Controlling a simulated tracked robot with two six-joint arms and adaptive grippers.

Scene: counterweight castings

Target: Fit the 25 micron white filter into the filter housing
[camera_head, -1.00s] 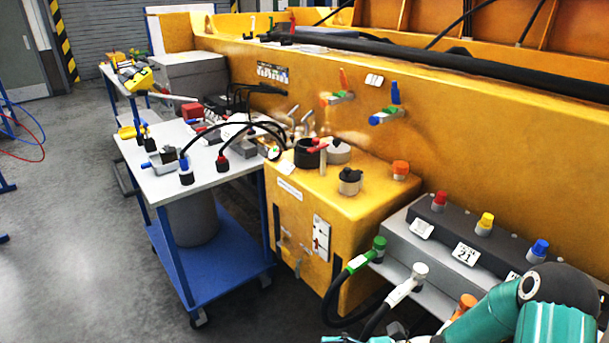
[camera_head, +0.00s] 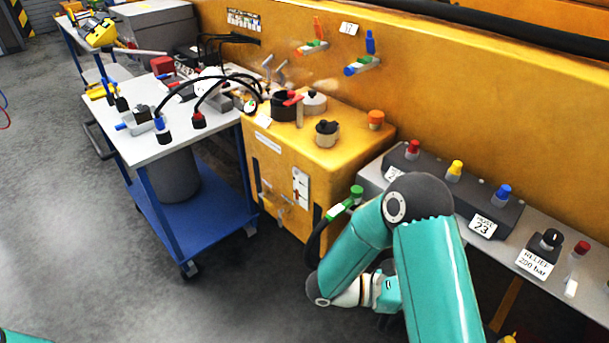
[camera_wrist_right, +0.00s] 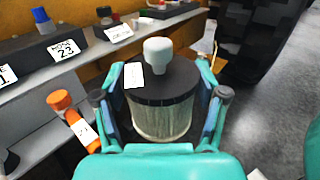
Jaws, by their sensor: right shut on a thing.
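In the right wrist view, my right gripper (camera_wrist_right: 160,100) is shut on a filter (camera_wrist_right: 163,117) with a pale pleated body, a black top cap and a white knob. It stands upright between the fingers. A small white label on the cap is unreadable. In the head view, the filter and this gripper are hidden behind or below my teal right arm. A dark round fitting (camera_head: 284,108) on the yellow tank looks like the filter housing; a red-handled part is at it and a grey round lid (camera_head: 314,101) sits beside it. My left gripper is not in view.
The yellow tank (camera_head: 330,155) also carries a black-capped filler (camera_head: 327,133) and an orange cap (camera_head: 375,119). A white-topped blue cart (camera_head: 215,140) with hoses stands left of it. A grey ledge with coloured knobs (camera_head: 455,171) runs right. Floor at left is open.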

